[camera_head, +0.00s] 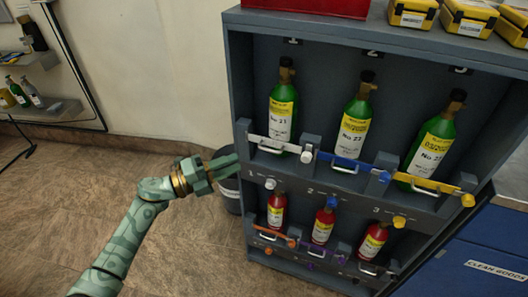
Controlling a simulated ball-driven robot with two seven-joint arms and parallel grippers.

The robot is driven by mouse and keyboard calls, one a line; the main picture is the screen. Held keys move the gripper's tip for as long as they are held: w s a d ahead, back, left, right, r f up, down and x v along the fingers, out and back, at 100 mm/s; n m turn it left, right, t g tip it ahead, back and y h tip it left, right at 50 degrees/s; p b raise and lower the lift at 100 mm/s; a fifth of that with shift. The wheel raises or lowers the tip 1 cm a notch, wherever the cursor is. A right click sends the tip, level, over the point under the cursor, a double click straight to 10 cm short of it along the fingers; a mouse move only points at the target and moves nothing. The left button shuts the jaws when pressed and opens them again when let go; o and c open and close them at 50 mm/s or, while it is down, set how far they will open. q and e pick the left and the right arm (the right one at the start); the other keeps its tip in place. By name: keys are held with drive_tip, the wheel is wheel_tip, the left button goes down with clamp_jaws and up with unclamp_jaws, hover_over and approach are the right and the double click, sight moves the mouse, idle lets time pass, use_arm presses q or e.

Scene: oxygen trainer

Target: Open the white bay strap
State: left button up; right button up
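The white bay strap (257,141) runs across the front of bay 1 in the upper row of the grey rack, in front of a green bottle (283,108) labelled No 21. A white knob (307,157) sits at the strap's right end, against a grey post. My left gripper (238,161) is left of the rack, a little below the strap's left end. It appears apart from the strap, and nothing shows between its fingers. The gap between the fingers is too small to judge. My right gripper is out of view.
A blue strap (350,164) and a yellow strap (425,185) cross bays 2 and 3. Another white knob (270,184) is below bay 1. Red bottles (323,225) stand in the lower row. A bin (232,192) stands behind my gripper; floor at left is clear.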

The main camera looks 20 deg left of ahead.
use_arm(q)
drive_tip(key=b+x, duration=0.1)
drive_tip(key=x, duration=0.8)
drive_tip(key=shift+d, duration=0.2)
drive_tip(key=shift+w, duration=0.1)
clamp_jaws()
